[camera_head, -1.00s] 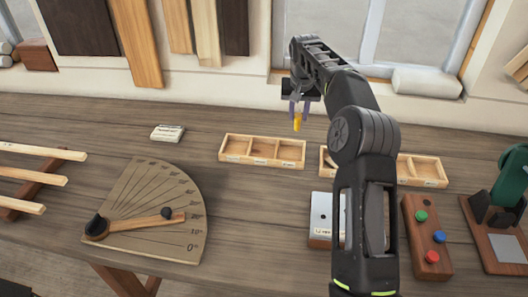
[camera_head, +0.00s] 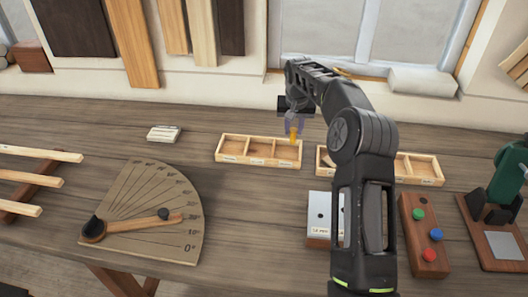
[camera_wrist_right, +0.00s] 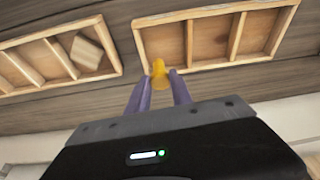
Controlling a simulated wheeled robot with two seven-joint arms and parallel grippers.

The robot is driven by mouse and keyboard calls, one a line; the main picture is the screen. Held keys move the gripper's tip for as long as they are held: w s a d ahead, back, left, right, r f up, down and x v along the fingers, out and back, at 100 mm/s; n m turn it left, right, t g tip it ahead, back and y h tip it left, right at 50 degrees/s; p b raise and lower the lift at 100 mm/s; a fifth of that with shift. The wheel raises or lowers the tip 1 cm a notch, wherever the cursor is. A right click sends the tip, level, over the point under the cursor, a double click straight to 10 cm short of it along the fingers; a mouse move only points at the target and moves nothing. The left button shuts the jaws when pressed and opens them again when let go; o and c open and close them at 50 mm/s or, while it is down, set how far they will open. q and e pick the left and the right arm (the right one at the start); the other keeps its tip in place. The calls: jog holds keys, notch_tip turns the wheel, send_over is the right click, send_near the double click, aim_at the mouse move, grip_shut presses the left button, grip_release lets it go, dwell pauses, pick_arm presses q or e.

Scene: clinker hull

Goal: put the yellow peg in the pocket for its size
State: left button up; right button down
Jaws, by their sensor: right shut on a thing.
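My right gripper (camera_head: 294,124) is shut on the yellow peg (camera_head: 294,134), which hangs about upright below the fingertips. In the head view the peg overlaps the right-hand compartment of the left wooden tray (camera_head: 257,162). This tray has three pockets in a row and small labels on its front. In the right wrist view the fingers (camera_wrist_right: 160,92) pinch the peg (camera_wrist_right: 159,72), which shows against the end pocket of the same tray (camera_wrist_right: 215,66). I cannot tell whether its tip is inside the pocket or above it. My left gripper is out of view.
A second divided tray (camera_head: 420,181) stands to the right, partly behind my arm; the wrist view shows a block (camera_wrist_right: 87,52) in it. A white-topped block (camera_head: 319,212), a button box (camera_head: 424,235) and a green device (camera_head: 509,175) stand nearer. An angle board (camera_head: 150,215) lies left.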

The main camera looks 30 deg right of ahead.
jog(key=c, duration=1.1)
grip_release()
jog(key=shift+o, duration=0.2)
jog(key=b+v, duration=0.2)
jog(key=v, duration=0.5)
jog(key=shift+r, duration=0.4)
jog(key=shift+s, duration=0.1)
